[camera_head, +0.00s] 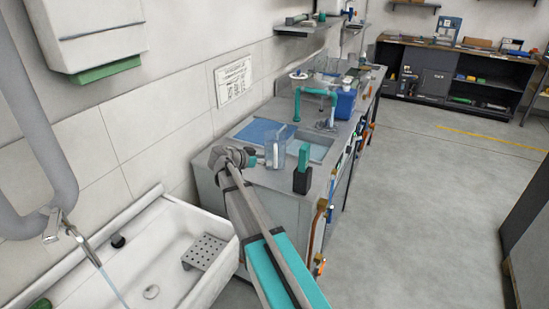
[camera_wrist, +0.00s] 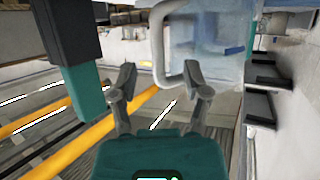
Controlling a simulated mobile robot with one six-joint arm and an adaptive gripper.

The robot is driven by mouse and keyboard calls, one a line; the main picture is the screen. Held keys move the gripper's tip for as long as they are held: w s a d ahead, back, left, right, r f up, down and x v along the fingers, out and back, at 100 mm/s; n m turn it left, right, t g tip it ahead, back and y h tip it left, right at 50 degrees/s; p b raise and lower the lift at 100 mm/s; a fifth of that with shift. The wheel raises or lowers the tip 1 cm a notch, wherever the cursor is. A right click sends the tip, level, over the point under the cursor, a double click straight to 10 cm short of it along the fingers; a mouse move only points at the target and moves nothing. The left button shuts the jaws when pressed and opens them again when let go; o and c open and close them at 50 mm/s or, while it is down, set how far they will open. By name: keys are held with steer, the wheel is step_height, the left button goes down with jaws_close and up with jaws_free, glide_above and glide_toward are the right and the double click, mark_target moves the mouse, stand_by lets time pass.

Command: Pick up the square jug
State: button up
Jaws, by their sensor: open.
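The square jug (camera_head: 275,152) is clear, pale and upright on the grey counter, in front of the sink. In the wrist view the jug (camera_wrist: 212,45) fills the top middle, with its pale loop handle (camera_wrist: 159,45) on the side towards my gripper. My gripper (camera_wrist: 160,76) is open and empty. Its fingertips stand on both sides of the handle's near end in the picture; I cannot tell whether they touch it. In the head view my gripper (camera_head: 256,157) is just left of the jug, at about its mid height.
A teal and black block (camera_head: 302,168) stands on the counter right of the jug; it also shows in the wrist view (camera_wrist: 70,35). A white basin (camera_head: 150,265) lies left.

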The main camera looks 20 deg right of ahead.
mark_target(276, 165)
steer(key=shift+d, duration=0.15)
steer(key=shift+b+x, duration=1.05)
steer(key=shift+x, duration=1.55)
steer(key=shift+s+f, duration=0.1)
steer(key=shift+s, duration=0.05)
steer(key=shift+c, duration=0.3)
jaws_close()
